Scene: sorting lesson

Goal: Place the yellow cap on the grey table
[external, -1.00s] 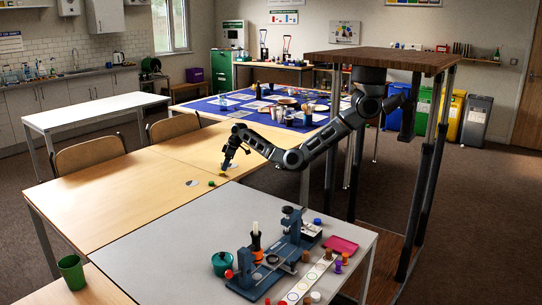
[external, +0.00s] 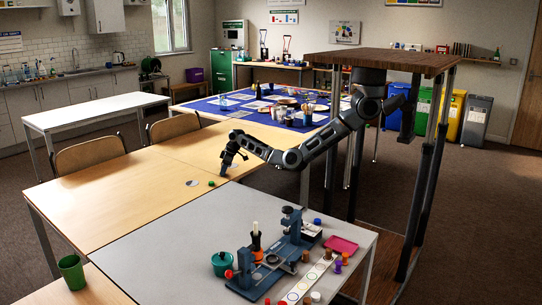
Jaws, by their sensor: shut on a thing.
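My gripper (external: 224,173) is low over the light wood table (external: 110,205), near its right part. It is shut on the yellow cap, which is very small here and mostly hidden between the fingers. The grey table (external: 150,258) stands in front of the wood table, nearer the camera, with bare surface on its left half and along its back.
A green cap (external: 211,183) and a white disc (external: 192,182) lie on the wood table near my gripper. The grey table bears a blue press (external: 268,272), a teal pot (external: 222,264), a pink tray (external: 341,245) and a strip with several coloured caps (external: 312,279).

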